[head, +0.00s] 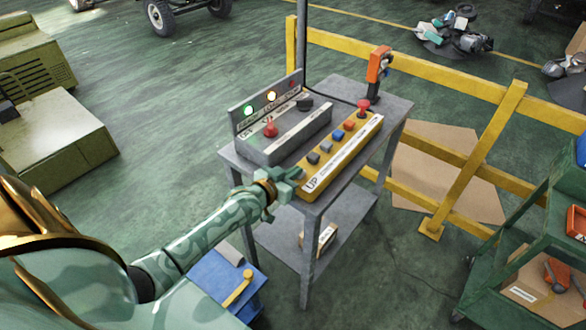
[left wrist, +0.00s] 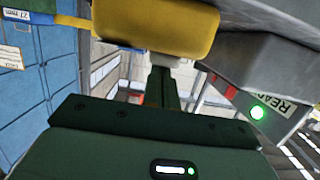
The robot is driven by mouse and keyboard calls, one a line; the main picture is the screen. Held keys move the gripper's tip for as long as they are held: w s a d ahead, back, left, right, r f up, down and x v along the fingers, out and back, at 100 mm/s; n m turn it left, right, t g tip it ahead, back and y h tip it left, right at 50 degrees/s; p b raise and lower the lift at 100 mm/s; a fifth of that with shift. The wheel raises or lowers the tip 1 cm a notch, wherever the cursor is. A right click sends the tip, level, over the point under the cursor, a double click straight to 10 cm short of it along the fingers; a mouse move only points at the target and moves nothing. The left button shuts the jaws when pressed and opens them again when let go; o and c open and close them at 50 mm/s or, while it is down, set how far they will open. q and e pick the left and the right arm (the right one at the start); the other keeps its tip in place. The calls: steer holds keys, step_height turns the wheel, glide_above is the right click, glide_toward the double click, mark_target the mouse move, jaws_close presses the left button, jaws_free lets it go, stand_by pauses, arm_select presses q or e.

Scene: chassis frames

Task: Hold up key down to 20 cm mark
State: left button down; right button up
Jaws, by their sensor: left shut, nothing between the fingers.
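A yellow control box (head: 345,150) lies on a small grey table, with "UP" printed at its near end. The dark key (head: 313,158) nearest that print is the likely up key; whether it is pressed cannot be told. My left gripper (head: 287,187) is shut and empty, at the near end of the box. In the left wrist view its shut fingers (left wrist: 163,92) reach toward the yellow box (left wrist: 155,28); whether they touch it cannot be told. My right gripper is out of view. No 20 cm mark can be made out.
A grey panel box (head: 285,135) with a red knob (head: 270,128) and lit lamps stands beside the yellow box. A red mushroom button (head: 363,106) and an orange handset (head: 377,68) are at the far end. A yellow railing (head: 430,76) runs behind the table (head: 393,107).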

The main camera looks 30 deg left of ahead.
arm_select(q)
steer(key=shift+s+d+f, duration=0.2)
steer(key=shift+s+f, duration=0.1)
steer(key=shift+f, duration=0.4)
steer(key=r+p, duration=0.3)
steer(key=r, duration=0.1)
steer(key=r+p, duration=0.2)
steer(key=shift+w+a+r+p, duration=0.1)
steer(key=shift+w+p, duration=0.2)
steer(key=v, duration=1)
steer(key=shift+f+p, duration=0.3)
steer(key=shift+a, duration=0.15)
